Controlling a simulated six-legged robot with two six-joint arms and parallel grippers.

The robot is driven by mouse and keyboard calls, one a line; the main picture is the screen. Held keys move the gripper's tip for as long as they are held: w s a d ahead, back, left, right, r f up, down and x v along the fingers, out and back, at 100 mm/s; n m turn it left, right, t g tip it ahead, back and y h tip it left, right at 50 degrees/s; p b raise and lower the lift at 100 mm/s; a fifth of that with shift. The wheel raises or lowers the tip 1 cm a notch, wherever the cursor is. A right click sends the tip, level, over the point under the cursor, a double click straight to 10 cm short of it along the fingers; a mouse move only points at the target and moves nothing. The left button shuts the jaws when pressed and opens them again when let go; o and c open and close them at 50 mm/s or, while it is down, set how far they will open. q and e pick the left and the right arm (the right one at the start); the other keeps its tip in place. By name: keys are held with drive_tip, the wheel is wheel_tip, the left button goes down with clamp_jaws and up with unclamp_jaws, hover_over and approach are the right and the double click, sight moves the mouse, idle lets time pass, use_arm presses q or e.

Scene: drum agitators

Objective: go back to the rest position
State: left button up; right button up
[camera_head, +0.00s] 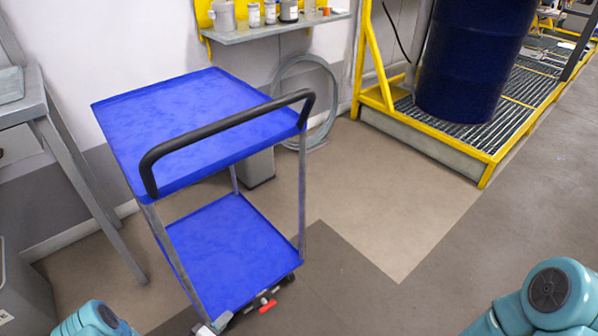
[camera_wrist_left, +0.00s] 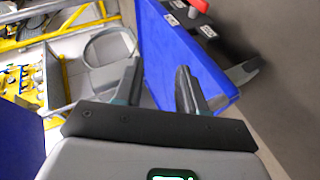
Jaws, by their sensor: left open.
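My left gripper (camera_wrist_left: 158,88) is open in the left wrist view, with nothing between its two dark fingers. The blue trolley (camera_wrist_left: 195,60) shows just beyond and to the right of the fingers; I cannot tell how close it is. In the head view, only a small part of the left gripper (camera_head: 215,323) shows at the bottom, by the front edge of the trolley's lower shelf. My teal left arm shows at the bottom left. My teal right arm shows at the bottom right, and its gripper is out of view.
The two-shelf blue trolley (camera_head: 215,105) with a black handle stands ahead, its shelves empty. A small red part (camera_head: 267,305) is by its lower front edge. A grey table (camera_head: 40,98) stands left. A dark blue drum (camera_head: 468,60) stands on a yellow-framed grating. Floor at right is clear.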

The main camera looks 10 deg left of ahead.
use_arm(q)
drive_tip(key=d+r+m+g+p, duration=0.1)
drive_tip(key=d+r+g+p, duration=0.1)
drive_tip(key=d+r+p, duration=0.35)
drive_tip(key=d+r+m+g+p, duration=0.2)
drive_tip(key=r, duration=0.6)
drive_tip(key=s+d+r+m+g+p, duration=0.3)
drive_tip(key=s+r, duration=0.5)
drive_tip(key=r, duration=0.3)
drive_tip(key=s+d+r+m+g+p, duration=0.3)
drive_tip(key=s+d+r+g+p, duration=0.1)
drive_tip(key=s+d+r+p, duration=0.3)
wheel_tip(320, 180, up, 4)
drive_tip(key=shift+s+d+r+g+p, duration=0.15)
drive_tip(key=shift+s+d+g+p, duration=0.25)
drive_tip(key=shift+s+p, duration=0.65)
use_arm(e)
wheel_tip(320, 180, up, 23)
drive_tip(key=s+a+g, duration=0.1)
drive_tip(key=s, duration=0.1)
drive_tip(key=shift+s+f, duration=0.15)
drive_tip(key=shift+s, duration=0.25)
use_arm(q)
drive_tip(key=shift+a, duration=0.15)
use_arm(e)
drive_tip(key=shift+a, duration=0.15)
